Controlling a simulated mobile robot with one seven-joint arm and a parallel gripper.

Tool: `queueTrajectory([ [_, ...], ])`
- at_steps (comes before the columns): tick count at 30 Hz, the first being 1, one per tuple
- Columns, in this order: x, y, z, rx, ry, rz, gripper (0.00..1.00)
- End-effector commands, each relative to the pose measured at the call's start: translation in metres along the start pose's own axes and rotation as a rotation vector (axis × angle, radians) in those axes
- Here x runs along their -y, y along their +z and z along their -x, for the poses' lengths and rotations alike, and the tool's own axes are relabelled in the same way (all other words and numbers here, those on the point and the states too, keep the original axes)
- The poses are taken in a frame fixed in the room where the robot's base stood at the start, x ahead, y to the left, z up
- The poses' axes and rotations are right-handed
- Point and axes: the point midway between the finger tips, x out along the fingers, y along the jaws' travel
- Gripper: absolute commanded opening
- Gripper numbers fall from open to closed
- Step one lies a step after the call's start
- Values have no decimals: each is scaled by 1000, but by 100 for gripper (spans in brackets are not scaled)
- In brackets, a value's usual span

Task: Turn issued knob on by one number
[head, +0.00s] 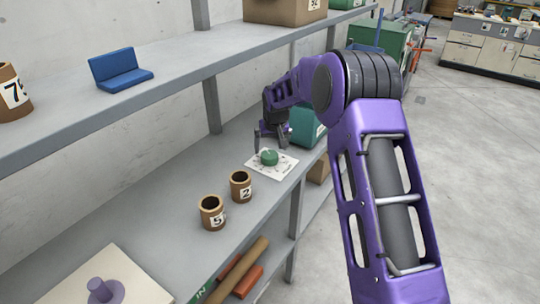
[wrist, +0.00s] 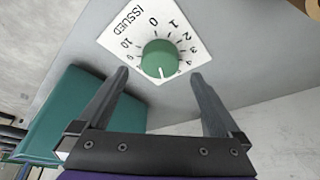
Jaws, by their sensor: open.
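The issued knob (head: 269,157) is a green round dial on a white plate (head: 285,167) on the middle shelf. In the wrist view the green knob (wrist: 159,57) shows on the plate marked ISSUED (wrist: 125,30), with a ring of numbers around it. A white mark on the knob points toward the lower side of the ring, where I cannot read the number. My gripper (head: 270,143) is open and empty above the knob. In the wrist view its fingertips (wrist: 158,76) lie either side of the knob's lower part, seemingly short of it.
A teal box (head: 304,127) stands close beside the plate, and shows at left in the wrist view (wrist: 92,105). Brown cups marked 2 (head: 240,187) and 5 (head: 212,213) stand in front. The upper shelf (head: 150,100) runs along the wall above.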

Motion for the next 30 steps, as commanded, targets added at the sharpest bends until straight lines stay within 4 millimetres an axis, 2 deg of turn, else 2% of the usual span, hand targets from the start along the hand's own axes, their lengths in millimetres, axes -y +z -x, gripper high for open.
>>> queueTrajectory([
  [1, 0, 1, -12, 2, 0, 0, 100],
  [3, 0, 1, -24, 2, 0, -1, 100],
  [9, 0, 0, -46, 0, 0, 0, 100],
  [20, 0, 0, -51, -1, 1, 0, 100],
  [23, 0, 0, -51, -1, 1, 0, 86],
  [30, 0, 0, -51, 0, 1, 0, 42],
])
